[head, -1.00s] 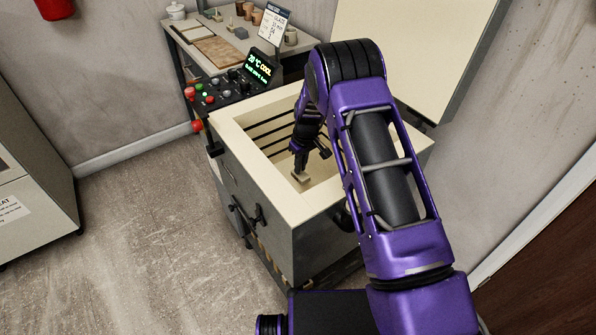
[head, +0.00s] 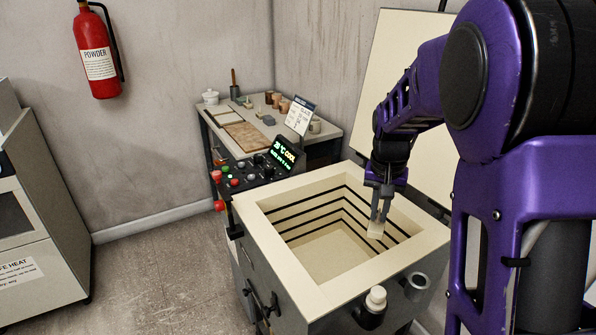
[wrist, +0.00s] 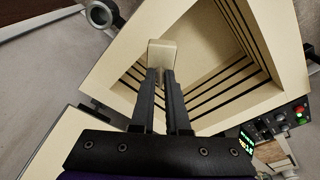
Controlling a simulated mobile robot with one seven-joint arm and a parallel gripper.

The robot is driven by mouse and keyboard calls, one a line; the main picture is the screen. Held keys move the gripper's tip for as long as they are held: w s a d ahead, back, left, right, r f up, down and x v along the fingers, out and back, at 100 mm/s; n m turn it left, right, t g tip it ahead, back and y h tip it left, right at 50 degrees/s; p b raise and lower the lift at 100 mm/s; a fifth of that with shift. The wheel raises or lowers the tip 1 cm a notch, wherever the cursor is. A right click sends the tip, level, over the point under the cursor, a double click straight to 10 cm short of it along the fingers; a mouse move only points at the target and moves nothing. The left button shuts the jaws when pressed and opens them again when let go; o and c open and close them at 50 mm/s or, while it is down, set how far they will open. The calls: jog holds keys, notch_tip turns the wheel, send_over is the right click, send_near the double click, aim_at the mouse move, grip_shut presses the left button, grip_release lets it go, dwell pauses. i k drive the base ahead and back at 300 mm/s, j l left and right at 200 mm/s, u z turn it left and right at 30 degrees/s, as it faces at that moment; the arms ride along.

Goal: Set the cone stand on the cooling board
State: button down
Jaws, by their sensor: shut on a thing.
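My gripper (head: 381,204) is shut on a small cream block, which I take for the cone stand (head: 376,230). The gripper points down and holds the block over the right part of the open kiln (head: 268,230). In the wrist view the block (wrist: 162,53) sits between the fingertips (wrist: 160,74), against the kiln's opening. A flat brown board (head: 247,136), apparently the cooling board, lies on the table at the back. It is well apart from the gripper, and its top looks bare.
A control panel (head: 240,176) with a lit display stands between kiln and table. The raised kiln lid (head: 385,60) is behind my arm.

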aim_at(241, 136)
jog(key=k, duration=1.1)
jog(key=k+z, duration=0.15)
jog(key=z, duration=0.8)
jog(key=j+z, duration=0.35)
jog(key=z, duration=0.2)
jog(key=j, duration=0.95)
jog(key=i+j, duration=0.15)
jog(key=j, duration=1.75)
jog(key=i, duration=0.05)
